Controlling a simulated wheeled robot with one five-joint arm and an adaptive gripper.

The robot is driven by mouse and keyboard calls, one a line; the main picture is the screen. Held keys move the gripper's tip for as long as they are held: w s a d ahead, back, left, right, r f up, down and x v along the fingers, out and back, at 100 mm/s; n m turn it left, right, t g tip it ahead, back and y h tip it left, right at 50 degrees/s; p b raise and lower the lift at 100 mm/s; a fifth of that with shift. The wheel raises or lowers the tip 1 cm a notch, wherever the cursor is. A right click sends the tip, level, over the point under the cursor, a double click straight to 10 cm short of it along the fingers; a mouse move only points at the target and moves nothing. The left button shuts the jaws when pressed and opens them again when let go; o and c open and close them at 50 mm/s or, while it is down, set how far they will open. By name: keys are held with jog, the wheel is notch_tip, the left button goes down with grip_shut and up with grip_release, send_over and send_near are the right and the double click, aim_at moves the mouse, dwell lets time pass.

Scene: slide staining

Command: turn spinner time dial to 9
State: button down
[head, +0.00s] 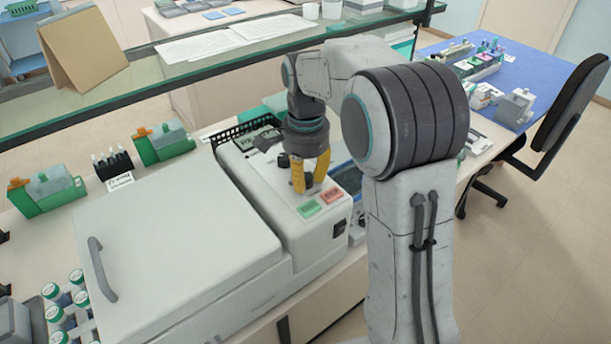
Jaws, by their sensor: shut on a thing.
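The spinner is a large white machine (180,240) with a closed lid and a grey handle (101,268). Its control panel, on the right side of its top, carries a green button (309,209) and a red button (331,196). My gripper (307,187) points down at this panel, its yellow fingers closed around a dial that they mostly hide. A dark knob (283,160) stands just left of and behind the fingers. The dial's marks and its setting are too small and too covered to read.
Green containers (165,143) and a black rack (113,165) stand behind the spinner. A glass shelf (150,88) crosses behind. A blue-topped table (455,50) and a dark chair (565,105) are at right.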

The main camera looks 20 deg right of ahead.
aim_at(306, 176)
jog(key=shift+s+f, duration=0.15)
jog(key=c, duration=0.9)
grip_release()
jog(key=shift+o, duration=0.2)
jog(key=shift+r, duration=0.2)
notch_tip(306, 176, up, 12)
jog(key=shift+f, duration=0.1)
